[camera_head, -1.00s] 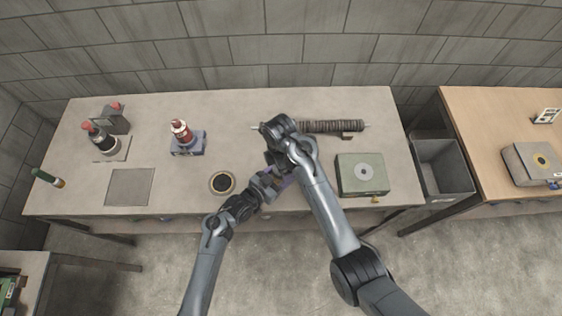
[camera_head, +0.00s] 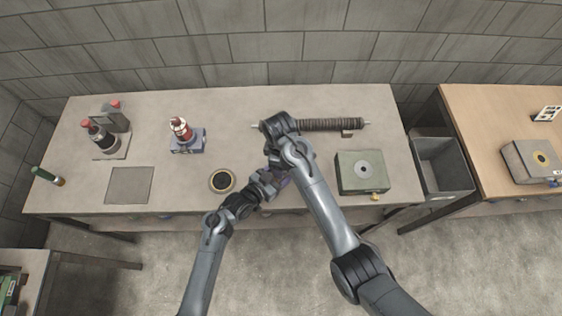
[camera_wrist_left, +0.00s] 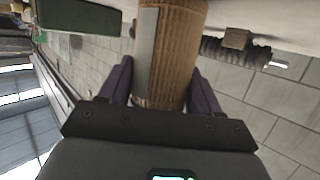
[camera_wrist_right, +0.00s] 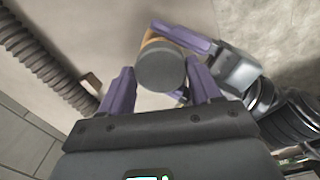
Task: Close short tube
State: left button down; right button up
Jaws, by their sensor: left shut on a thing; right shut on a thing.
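A tan ribbed mesh tube (camera_wrist_left: 178,60) with a grey strip along its side lies between the fingers of my left gripper (camera_wrist_left: 160,78) in the left wrist view. My left gripper is shut on it. A round grey cap (camera_wrist_right: 162,70) lies between the fingers of my right gripper (camera_wrist_right: 160,80) in the right wrist view, and that gripper is shut on it. The tan tube shows just behind the cap, next to the left gripper's purple fingers. Whether the cap is seated on the tube cannot be told. In the head view my arms hide both parts.
A dark ribbed rod (camera_head: 330,125) lies at the back of the bench. A green box (camera_head: 362,175) stands at right, a round black dish (camera_head: 222,181) left of my grippers. A red-topped device (camera_head: 183,135) and bottles (camera_head: 100,136) stand further left. A grey bin (camera_head: 443,165) is beyond the bench.

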jog(key=m, duration=1.4)
jog(key=o, duration=1.2)
jog(key=shift+r, duration=0.1)
jog(key=shift+r, duration=2.1)
jog(key=shift+s, duration=0.1)
jog(key=shift+c, duration=0.2)
